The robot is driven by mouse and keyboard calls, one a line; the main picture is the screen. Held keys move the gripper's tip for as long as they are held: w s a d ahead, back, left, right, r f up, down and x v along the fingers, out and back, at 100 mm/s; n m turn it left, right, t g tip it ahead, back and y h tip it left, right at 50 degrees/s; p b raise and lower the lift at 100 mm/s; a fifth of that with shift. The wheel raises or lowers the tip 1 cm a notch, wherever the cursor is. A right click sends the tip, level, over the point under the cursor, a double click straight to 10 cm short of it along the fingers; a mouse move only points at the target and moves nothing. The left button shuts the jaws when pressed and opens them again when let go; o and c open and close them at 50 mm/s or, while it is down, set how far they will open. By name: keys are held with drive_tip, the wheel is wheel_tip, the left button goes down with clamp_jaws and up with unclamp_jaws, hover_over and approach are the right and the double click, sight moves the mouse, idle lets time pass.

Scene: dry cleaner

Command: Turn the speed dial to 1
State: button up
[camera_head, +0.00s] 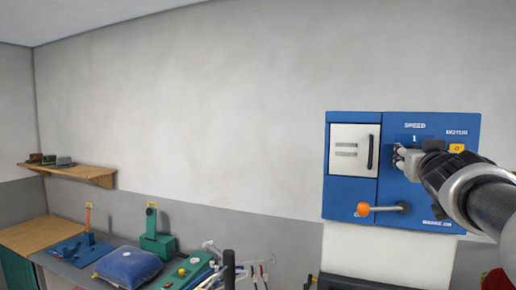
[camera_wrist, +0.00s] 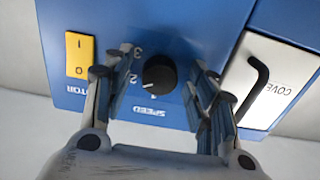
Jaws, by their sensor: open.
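The speed dial is a round black knob (camera_wrist: 159,73) on a blue panel, seen upside down in the wrist view. The digits 2 and 3 show beside it, with the SPEED label below. A small pale mark shows near the knob's lower left edge; its exact setting is too small to tell. My gripper (camera_wrist: 163,78) is open, with one finger on each side of the knob and visible gaps between. In the head view my gripper (camera_head: 399,158) is at the panel (camera_head: 390,190) below the SPEED label and the digit 1, and hides the dial.
A yellow motor switch (camera_wrist: 79,56) is close to one finger; a white cover with a black handle (camera_wrist: 275,80) is beyond the other. An orange-knobbed lever (camera_head: 364,209) sticks out below. A bench with a blue cushion (camera_head: 128,265) and a wooden shelf (camera_head: 75,171) are at left.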

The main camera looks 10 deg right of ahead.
drive_tip(key=shift+s+a, duration=0.15)
drive_tip(key=shift+s, duration=0.05)
drive_tip(key=shift+c, duration=0.3)
drive_tip(key=c, duration=1)
drive_tip(key=shift+n, duration=0.3)
drive_tip(key=n, duration=1.1)
drive_tip(key=shift+r, duration=0.1)
drive_tip(key=shift+n, duration=0.4)
